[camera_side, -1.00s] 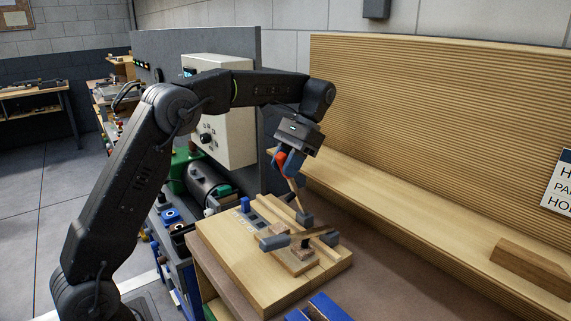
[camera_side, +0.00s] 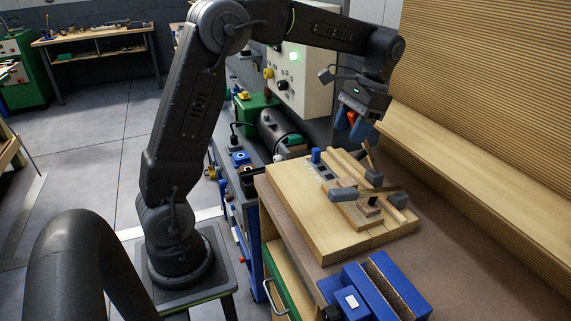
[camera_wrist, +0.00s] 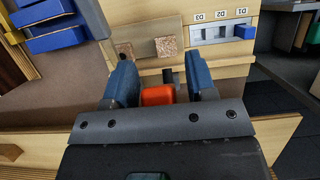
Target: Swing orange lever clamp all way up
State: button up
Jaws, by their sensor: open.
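The orange lever clamp's grip (camera_side: 352,117) shows as a small orange piece at my gripper, with a tan arm (camera_side: 369,156) running down from it to the wooden fixture. The arm stands steep and tilted. In the wrist view the orange grip (camera_wrist: 158,95) lies between the two blue fingers of my gripper (camera_wrist: 162,72). My gripper (camera_side: 355,128) is open around it, with a gap at least on the right side. Whether the left finger touches it I cannot tell. The clamp's pivot is not clear.
The wooden fixture (camera_side: 303,211) carries grey blocks (camera_side: 343,194) and a blue-knobbed slide (camera_wrist: 244,31) beside labels D1 to D3. A blue vise (camera_side: 352,301) stands in front. A slatted wooden wall (camera_side: 480,90) and ledge (camera_side: 440,143) stand close on the right.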

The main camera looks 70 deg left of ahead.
jog(key=shift+s+f+t, duration=2)
jog(key=shift+s+t, duration=0.1)
notch_tip(320, 180, up, 14)
jog(key=s+d+f+t, duration=0.2)
jog(key=s+d+f, duration=0.2)
jog(key=s, duration=0.3)
jog(key=s+d+f+t, duration=0.3)
jog(key=s+f, duration=0.3)
jog(key=s, duration=0.2)
jog(key=shift+d+t, duration=0.3)
jog(key=shift+d, duration=0.4)
